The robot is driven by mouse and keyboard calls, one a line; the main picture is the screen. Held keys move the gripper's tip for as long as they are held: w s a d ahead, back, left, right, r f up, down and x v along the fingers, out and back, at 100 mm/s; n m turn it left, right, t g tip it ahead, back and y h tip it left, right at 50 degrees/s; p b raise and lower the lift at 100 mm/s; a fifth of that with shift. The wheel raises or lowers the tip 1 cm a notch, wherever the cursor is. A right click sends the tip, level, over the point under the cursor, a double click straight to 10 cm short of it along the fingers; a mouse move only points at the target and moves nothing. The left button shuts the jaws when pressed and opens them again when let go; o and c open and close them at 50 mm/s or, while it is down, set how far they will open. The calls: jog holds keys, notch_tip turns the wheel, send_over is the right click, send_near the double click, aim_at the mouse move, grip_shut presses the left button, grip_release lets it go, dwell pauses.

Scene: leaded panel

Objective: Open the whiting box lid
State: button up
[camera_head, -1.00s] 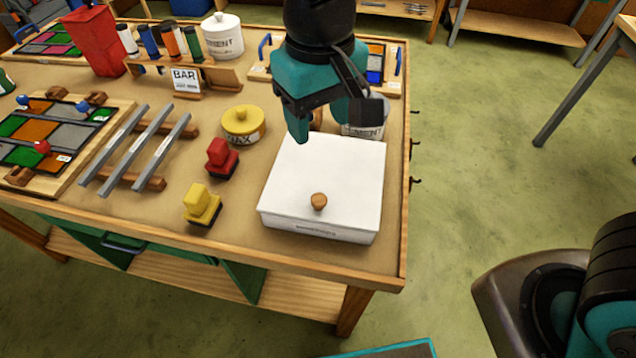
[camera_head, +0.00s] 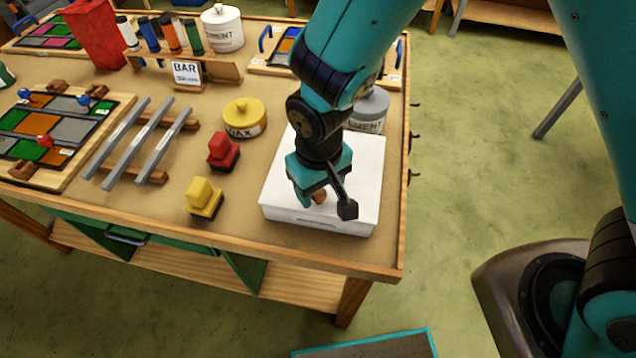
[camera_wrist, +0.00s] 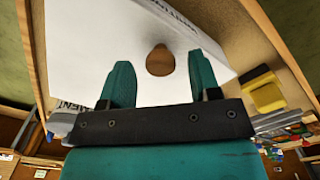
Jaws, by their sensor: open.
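The whiting box (camera_head: 283,209) is a white square box near the table's front right corner, with its flat lid (camera_head: 366,165) on. A round wooden knob (camera_head: 319,196) stands near the front edge of the lid and is partly hidden by my gripper in the head view. My gripper (camera_head: 322,199) is over the lid, at the knob. In the wrist view the fingers of my gripper (camera_wrist: 160,80) are apart, and the brown knob (camera_wrist: 160,61) shows between and slightly beyond them. Neither finger visibly touches it. The lid (camera_wrist: 85,50) fills much of that view.
A grey-lidded cement pot (camera_head: 369,108) stands right behind the box. A red stamp-like block (camera_head: 223,152), a yellow one (camera_head: 204,199) and a yellow wax pot (camera_head: 243,117) stand to the left. Grey bars (camera_head: 146,143) lie farther left. The table edge is close on the right.

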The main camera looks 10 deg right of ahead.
jog(key=shift+f, duration=0.1)
grip_shut()
jog(key=shift+w+d+r, duration=0.1)
jog(key=shift+r, duration=0.2)
dwell(0.4)
